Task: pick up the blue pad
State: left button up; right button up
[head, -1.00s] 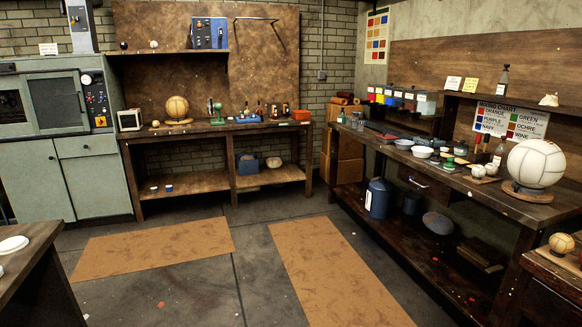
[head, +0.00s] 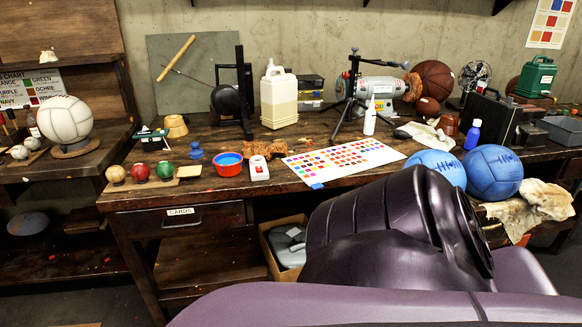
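I cannot clearly make out a blue pad in the head view. A small flat blue piece (head: 317,186) lies at the near left corner of the colour chart (head: 345,160), close to the bench's front edge. A small blue knobbed object (head: 195,150) stands further left, behind the coloured balls. Either is too small to identify surely. Neither of my grippers is in view. A dark purple part that looks like my own arm fills the lower right and hides part of the bench front.
The wooden bench (head: 240,190) holds a blue-filled red bowl (head: 229,163), small balls (head: 140,172), a white jug (head: 278,98), a black tripod stand (head: 353,95) and blue balls (head: 493,172). A side bench (head: 95,135) with a white ball (head: 65,120) stands at left.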

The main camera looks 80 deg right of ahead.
aim_at(196, 153)
jog(key=z, duration=2.55)
